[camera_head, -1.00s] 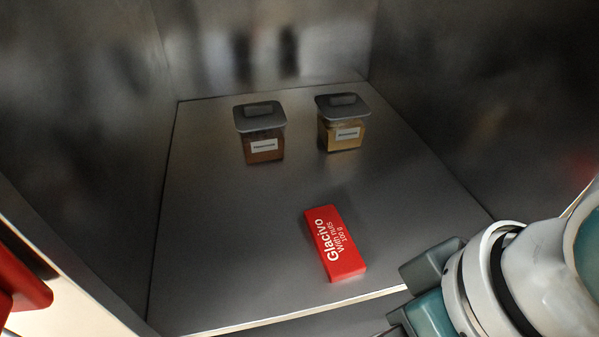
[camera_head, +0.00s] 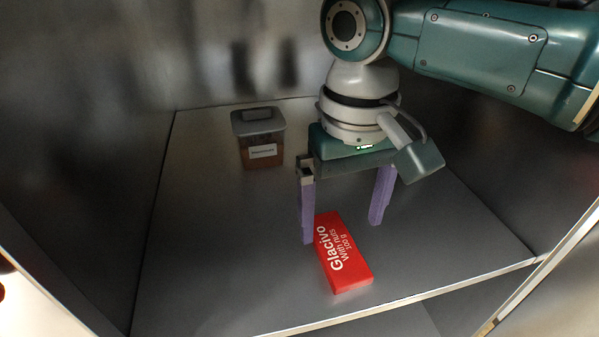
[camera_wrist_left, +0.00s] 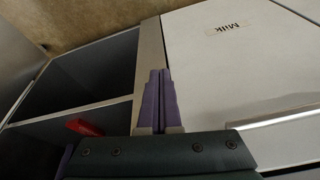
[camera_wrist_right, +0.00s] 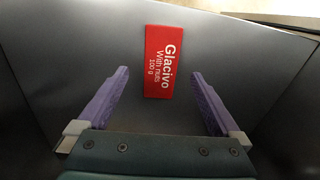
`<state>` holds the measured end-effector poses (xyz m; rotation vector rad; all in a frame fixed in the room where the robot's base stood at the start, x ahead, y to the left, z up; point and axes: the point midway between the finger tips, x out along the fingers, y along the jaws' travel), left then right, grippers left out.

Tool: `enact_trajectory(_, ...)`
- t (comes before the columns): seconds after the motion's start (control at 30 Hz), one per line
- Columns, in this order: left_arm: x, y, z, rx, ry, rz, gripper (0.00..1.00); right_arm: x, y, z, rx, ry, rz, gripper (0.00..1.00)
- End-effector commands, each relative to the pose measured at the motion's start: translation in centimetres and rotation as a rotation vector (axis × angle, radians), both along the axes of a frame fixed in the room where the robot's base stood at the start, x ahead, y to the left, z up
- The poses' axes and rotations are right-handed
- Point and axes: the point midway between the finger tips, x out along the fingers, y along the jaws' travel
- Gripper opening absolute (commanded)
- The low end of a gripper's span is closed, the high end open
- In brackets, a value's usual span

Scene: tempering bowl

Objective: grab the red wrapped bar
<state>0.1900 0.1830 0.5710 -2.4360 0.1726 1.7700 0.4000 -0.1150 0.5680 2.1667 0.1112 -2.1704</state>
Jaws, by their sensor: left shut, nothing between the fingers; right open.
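The red wrapped bar (camera_head: 343,262), with white "Glacivo" lettering, lies flat on the grey metal shelf close to its front edge. My right gripper (camera_head: 342,231) is open above the shelf, its two purple fingers pointing down near the bar's back end. In the right wrist view the bar (camera_wrist_right: 172,62) lies between and beyond the fingertips (camera_wrist_right: 160,74), with nothing gripped. My left gripper (camera_wrist_left: 159,74) shows in the left wrist view, shut and empty, outside in front of cabinet panels.
A clear container (camera_head: 260,140) with a grey lid and brown contents stands at the back left of the shelf. Metal walls (camera_head: 80,150) enclose the sides. In the left wrist view a panel (camera_wrist_left: 240,60) is labelled "Milk", and a red object (camera_wrist_left: 85,127) sits in a compartment.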

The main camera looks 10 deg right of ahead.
Motion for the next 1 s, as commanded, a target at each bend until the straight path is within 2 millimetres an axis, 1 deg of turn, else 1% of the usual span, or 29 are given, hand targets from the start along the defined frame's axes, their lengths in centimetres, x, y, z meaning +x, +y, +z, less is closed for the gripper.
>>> enact_trajectory(0.03,0.0,0.0,-0.7,0.000,0.000,0.000,0.00,0.0,0.0,-0.8,0.000,0.000,0.001,1.00)
enact_trajectory(0.2,0.0,0.0,-3.3,0.000,0.001,0.000,0.00,0.2,0.2,-3.5,-0.001,-0.001,0.001,1.00)
enact_trajectory(0.3,0.0,0.0,-4.2,0.000,0.001,0.000,0.00,0.1,0.2,-4.8,-0.001,0.000,0.001,1.00)
enact_trajectory(0.37,0.0,0.0,-4.3,0.000,0.002,0.000,0.00,0.1,0.2,-5.0,0.000,-0.001,0.001,1.00)
enact_trajectory(0.57,0.0,0.0,-4.0,0.000,0.002,0.000,0.00,0.2,0.2,-4.7,0.000,-0.002,0.002,1.00)
enact_trajectory(1.0,0.0,0.0,-4.0,0.000,0.002,0.000,0.00,0.1,0.2,-4.7,0.000,-0.002,0.002,0.51)
